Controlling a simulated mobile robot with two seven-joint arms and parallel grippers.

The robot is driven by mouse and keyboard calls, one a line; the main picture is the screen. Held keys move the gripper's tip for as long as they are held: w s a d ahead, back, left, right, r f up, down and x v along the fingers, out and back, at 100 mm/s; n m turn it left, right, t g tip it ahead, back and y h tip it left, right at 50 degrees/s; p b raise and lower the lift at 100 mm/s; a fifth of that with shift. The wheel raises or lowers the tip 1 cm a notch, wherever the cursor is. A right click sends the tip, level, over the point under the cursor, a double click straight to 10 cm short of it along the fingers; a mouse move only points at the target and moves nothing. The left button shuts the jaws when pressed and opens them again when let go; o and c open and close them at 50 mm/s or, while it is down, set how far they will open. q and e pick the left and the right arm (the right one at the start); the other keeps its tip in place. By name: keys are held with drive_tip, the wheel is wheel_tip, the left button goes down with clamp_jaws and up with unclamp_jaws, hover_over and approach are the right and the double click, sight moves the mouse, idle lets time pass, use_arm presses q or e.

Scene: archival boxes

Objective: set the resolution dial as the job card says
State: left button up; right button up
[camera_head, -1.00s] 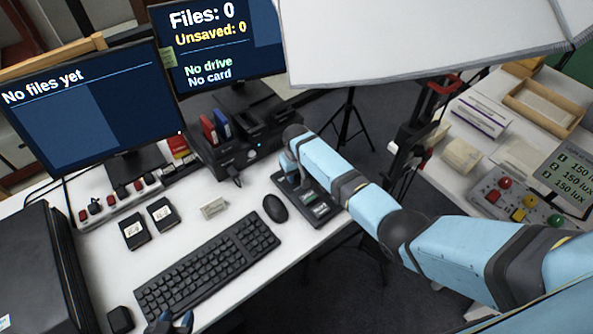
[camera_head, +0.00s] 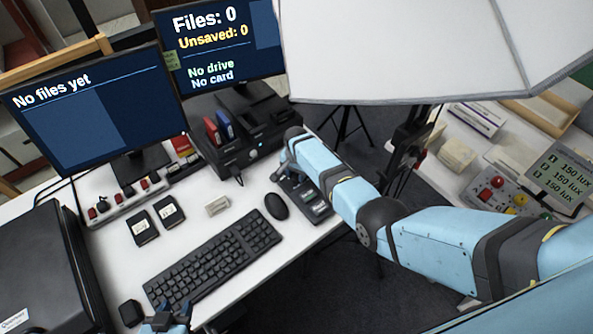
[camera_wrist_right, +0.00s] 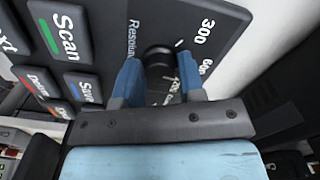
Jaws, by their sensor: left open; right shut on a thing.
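The resolution dial (camera_wrist_right: 158,58) is a black knob on a dark control panel (camera_wrist_right: 105,22), beside the printed word "Resolution" and the marks 300 and 600; a further mark is partly hidden. My right gripper (camera_wrist_right: 157,75) has its blue fingers on either side of the knob and is shut on it. In the head view the right gripper (camera_head: 288,172) reaches the panel (camera_head: 312,204) at the desk's right edge, its fingers largely hidden by the arm. My left gripper (camera_head: 168,322) is open and empty at the bottom edge of the head view. I cannot make out a job card.
A keyboard (camera_head: 214,262), mouse (camera_head: 276,206) and two dark cards (camera_head: 143,227) lie on the desk. Two monitors (camera_head: 95,108) stand behind. A large white lamp shade (camera_head: 420,50) hangs at upper right.

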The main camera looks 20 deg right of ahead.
drive_tip(key=m, duration=0.5)
drive_tip(key=shift+m, duration=0.3)
drive_tip(key=m, duration=0.5)
idle(0.4)
drive_tip(key=o, duration=0.9)
wheel_tip(320, 180, up, 14)
drive_tip(key=shift+f+p, duration=0.1)
drive_tip(key=shift+p, duration=0.65)
